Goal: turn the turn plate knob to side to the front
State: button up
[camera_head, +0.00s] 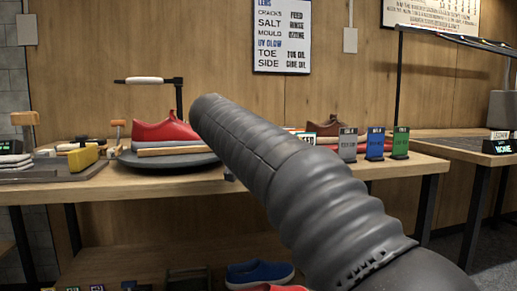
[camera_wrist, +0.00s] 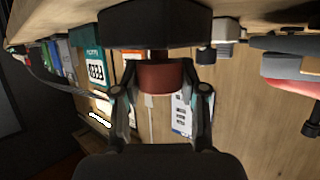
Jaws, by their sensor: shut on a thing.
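The turn plate (camera_head: 150,160) is a dark round disc on the wooden bench, with a red sneaker (camera_head: 165,129) on it. A reddish-brown round knob (camera_wrist: 157,82) shows in the wrist view, below a dark block (camera_wrist: 155,28) at the bench's edge. My gripper (camera_wrist: 158,74) is shut on this knob, one finger on each side. Which way the knob's marking faces cannot be told. In the head view my arm crosses the middle and hides the gripper and knob.
Grey, blue and green cards (camera_head: 374,144) stand right of the arm, before a brown shoe (camera_head: 333,125). A yellow block (camera_head: 83,159) and brushes lie left of the plate. Blue shoes (camera_head: 259,273) sit on the lower shelf. A thin-framed stand (camera_head: 399,92) rises at right.

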jog(key=shift+m+g+h, duration=0.3)
jog(key=shift+m+h, duration=0.3)
jog(key=shift+f, duration=0.1)
jog(key=o, duration=1.2)
jog(key=shift+c, duration=0.2)
jog(key=v, duration=1.2)
jog(key=shift+a, duration=0.25)
jog(key=shift+w, duration=0.15)
